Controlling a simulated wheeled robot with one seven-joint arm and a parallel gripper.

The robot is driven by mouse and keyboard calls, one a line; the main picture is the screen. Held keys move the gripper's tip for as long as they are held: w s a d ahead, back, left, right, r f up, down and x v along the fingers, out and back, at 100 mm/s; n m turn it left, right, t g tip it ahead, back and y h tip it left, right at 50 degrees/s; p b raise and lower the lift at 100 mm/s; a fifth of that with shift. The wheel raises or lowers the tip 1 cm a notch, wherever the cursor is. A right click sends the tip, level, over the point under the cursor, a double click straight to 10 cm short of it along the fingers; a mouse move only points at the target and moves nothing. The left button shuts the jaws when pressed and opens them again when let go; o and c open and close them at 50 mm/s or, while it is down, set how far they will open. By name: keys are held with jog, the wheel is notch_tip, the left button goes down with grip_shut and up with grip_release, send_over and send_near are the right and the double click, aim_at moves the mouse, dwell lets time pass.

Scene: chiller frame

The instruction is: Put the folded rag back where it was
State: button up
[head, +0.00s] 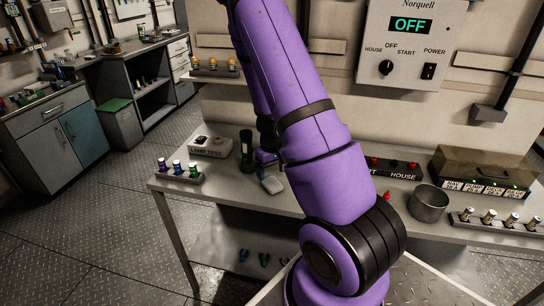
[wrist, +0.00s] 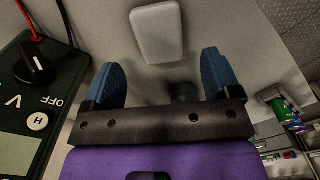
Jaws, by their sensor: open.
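The folded rag looks like a pale grey rounded pad (head: 272,185). It lies on the bench top, left of my arm in the head view. In the wrist view the rag (wrist: 158,32) is at the top middle, just beyond my fingertips and roughly between their lines. My gripper (wrist: 162,72) is open, its two blue fingers apart, with nothing held between them. In the head view my gripper is mostly hidden behind my purple arm. I cannot tell its height above the bench.
A dark green meter (wrist: 40,85) with a knob and leads is close left of my gripper in the wrist view. A rack of coloured vials (head: 180,173), a lamp test box (head: 211,146), a metal pot (head: 428,203) and a lidded case (head: 482,172) stand on the bench.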

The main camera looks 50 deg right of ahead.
aim_at(272, 183)
jog(key=s+a+r+n+t+y, duration=0.1)
jog(key=a+r, duration=0.6)
jog(key=r, duration=0.6)
jog(key=s+a+r+n+t+y, duration=0.1)
jog(key=s+a+r+t, duration=0.1)
jog(key=a+r, duration=0.8)
jog(key=s+a+r+t+h, duration=0.1)
jog(key=s+a+r, duration=0.1)
jog(key=s+r, duration=0.5)
jog(key=s+a+r+n+t+h, duration=0.1)
jog(key=s+a+r, duration=0.2)
jog(key=s+r, duration=0.4)
jog(key=shift+s+a+r, duration=0.15)
jog(key=shift+s+r, duration=0.1)
jog(key=shift+s, duration=0.2)
